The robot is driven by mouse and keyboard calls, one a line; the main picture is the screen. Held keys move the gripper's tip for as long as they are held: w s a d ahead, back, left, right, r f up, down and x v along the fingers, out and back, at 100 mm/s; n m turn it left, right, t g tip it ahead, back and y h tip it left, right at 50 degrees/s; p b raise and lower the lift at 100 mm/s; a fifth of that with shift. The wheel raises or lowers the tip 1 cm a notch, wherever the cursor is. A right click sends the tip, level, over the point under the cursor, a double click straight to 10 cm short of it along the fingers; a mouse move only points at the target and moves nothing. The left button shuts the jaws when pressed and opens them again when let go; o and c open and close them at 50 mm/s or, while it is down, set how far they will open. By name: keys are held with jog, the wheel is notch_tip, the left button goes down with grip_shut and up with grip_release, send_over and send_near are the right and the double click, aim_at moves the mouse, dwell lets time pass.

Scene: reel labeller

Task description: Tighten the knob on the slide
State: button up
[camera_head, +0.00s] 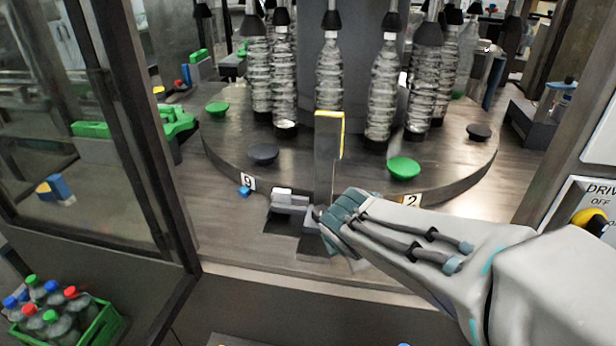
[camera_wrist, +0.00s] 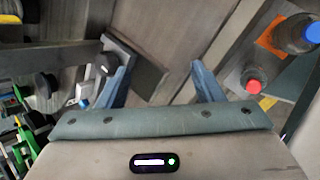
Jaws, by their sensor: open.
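The slide (camera_head: 290,205) is a grey block on a dark base at the front of the round bottle table, beside an upright dark plate (camera_head: 327,160) with a yellow edge. My gripper (camera_head: 328,222) is just right of the slide, low in front of the plate. In the wrist view my gripper (camera_wrist: 160,70) has its two blue fingers spread, with nothing between them. A dark round part that looks like the knob (camera_wrist: 105,63) is at the left finger, outside the gap. I cannot tell whether they touch. My gripper mostly hides the knob in the head view.
Bottles (camera_head: 384,90) stand on the round table (camera_head: 330,170), with green and black discs between them. A door frame (camera_head: 130,130) is at left, and a crate of bottles (camera_head: 95,325) is below it. A control panel (camera_head: 590,200) is at right.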

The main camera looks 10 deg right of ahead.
aim_at(322, 210)
jog(key=w+a+r+n+t+y+p, duration=0.15)
jog(key=w+a+r+n+p, duration=0.35)
jog(key=n, duration=0.9)
jog(key=shift+t, duration=0.45)
jog(key=b+x, duration=0.2)
jog(key=x, duration=0.1)
jog(key=d+b+x, duration=0.1)
jog(key=b+x, duration=0.2)
jog(key=x, duration=0.1)
jog(key=b+x, duration=0.2)
jog(key=x, duration=0.2)
jog(key=shift+d+b, duration=0.25)
jog(key=shift+b, duration=0.05)
jog(key=shift+w+d+f+b, duration=0.1)
jog(key=shift+w+f+b, duration=0.25)
jog(key=shift+w, duration=0.3)
jog(key=c, duration=1)
